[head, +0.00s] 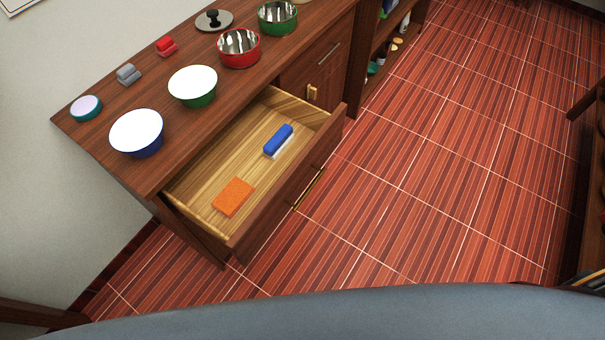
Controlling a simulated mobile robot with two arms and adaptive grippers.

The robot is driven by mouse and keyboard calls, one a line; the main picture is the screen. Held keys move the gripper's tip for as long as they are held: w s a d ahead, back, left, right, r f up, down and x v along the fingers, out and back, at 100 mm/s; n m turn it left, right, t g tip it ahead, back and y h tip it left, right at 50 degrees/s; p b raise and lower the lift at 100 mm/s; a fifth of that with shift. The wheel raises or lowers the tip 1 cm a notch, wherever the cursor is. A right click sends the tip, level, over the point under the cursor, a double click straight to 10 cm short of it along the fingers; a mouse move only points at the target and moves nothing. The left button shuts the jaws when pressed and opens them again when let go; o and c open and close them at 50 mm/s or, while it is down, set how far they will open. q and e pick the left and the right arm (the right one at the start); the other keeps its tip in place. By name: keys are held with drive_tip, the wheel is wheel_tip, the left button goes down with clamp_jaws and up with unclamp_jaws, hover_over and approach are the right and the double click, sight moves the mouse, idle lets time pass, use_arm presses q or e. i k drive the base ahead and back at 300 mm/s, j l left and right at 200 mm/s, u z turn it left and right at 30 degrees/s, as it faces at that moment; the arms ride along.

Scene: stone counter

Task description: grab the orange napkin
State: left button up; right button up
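The orange napkin (234,196) is a flat, rectangular orange block lying on the wooden floor of an open drawer (210,179), near the drawer's front left end. A blue and white block (279,141) lies in the same drawer, farther back and to the right, apart from the napkin. Neither of my grippers shows in the head view, so their state and position cannot be seen. Nothing covers the napkin.
The drawer juts from a brown wooden cabinet (165,123). On its top stand a blue bowl (138,133), a green bowl (193,86), a red pot (239,48), a green pot (277,18) and small items. The tiled floor (430,160) in front is clear.

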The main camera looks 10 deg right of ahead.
sight(233, 196)
drive_tip(key=i+l+u, duration=0.65)
drive_tip(key=l+u, duration=0.15)
drive_tip(key=i+l+u, duration=0.25)
drive_tip(key=l+u, duration=0.25)
drive_tip(key=l, duration=0.2)
drive_tip(key=i+l+u, duration=0.25)
drive_tip(key=l, duration=0.15)
drive_tip(key=l+u, duration=0.25)
drive_tip(key=k+l, duration=0.05)
drive_tip(key=l, duration=0.05)
